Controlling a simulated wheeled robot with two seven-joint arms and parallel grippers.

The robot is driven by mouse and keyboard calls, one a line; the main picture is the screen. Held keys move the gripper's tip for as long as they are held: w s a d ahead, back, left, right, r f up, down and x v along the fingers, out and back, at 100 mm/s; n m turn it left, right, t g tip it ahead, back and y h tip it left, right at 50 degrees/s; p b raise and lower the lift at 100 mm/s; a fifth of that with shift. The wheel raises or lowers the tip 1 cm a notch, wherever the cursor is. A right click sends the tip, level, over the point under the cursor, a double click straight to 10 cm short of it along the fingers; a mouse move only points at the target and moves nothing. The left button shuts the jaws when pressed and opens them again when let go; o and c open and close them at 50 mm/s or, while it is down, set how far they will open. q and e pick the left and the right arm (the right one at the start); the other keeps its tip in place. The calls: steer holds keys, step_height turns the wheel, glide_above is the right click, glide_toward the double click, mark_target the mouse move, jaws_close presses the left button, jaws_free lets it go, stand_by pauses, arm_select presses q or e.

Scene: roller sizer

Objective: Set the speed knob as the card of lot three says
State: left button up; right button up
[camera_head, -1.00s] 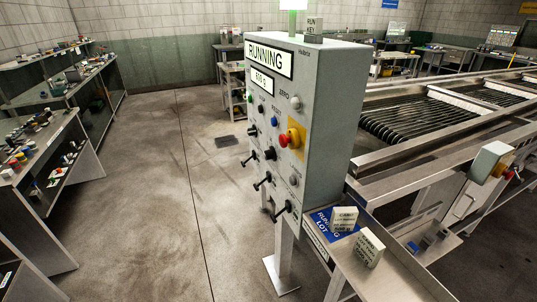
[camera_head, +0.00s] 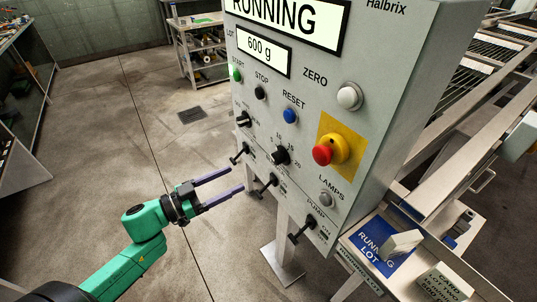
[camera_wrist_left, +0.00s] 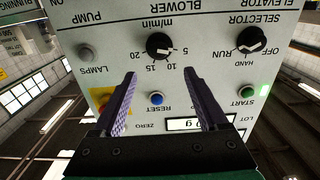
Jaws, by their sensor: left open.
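The speed knob (camera_head: 280,156) is a black knob on the grey control panel, with a scale from 5 to 20. In the left wrist view, upside down, the speed knob (camera_wrist_left: 159,45) has a white mark pointing near the 5. My left gripper (camera_head: 238,179) is open and empty, left of the panel front. Its fingers (camera_wrist_left: 160,76) point toward the panel, apart from the knob.
The panel display (camera_head: 264,50) reads 600 g under RUNNING. Nearby are a selector knob (camera_head: 243,118), a blue reset button (camera_head: 290,115), a red emergency stop (camera_head: 322,155) and several black levers such as one (camera_head: 302,231) below. The floor left of the panel is open.

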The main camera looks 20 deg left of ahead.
mark_target(274, 160)
arm_select(q)
steer(key=p+x, duration=0.2)
steer(key=x, duration=1)
steer(key=shift+w+d+r, duration=0.1)
steer(key=shift+w+d, duration=0.1)
steer(key=shift+d, duration=0.25)
steer(key=shift+w+a, duration=0.1)
steer(key=shift+a, duration=0.05)
steer(key=c, duration=0.9)
jaws_close()
arm_select(e)
steer(key=shift+s+d+r, duration=0.15)
steer(key=shift+r, duration=0.4)
steer(key=shift+s+d+r, duration=0.1)
steer(key=shift+r, duration=0.45)
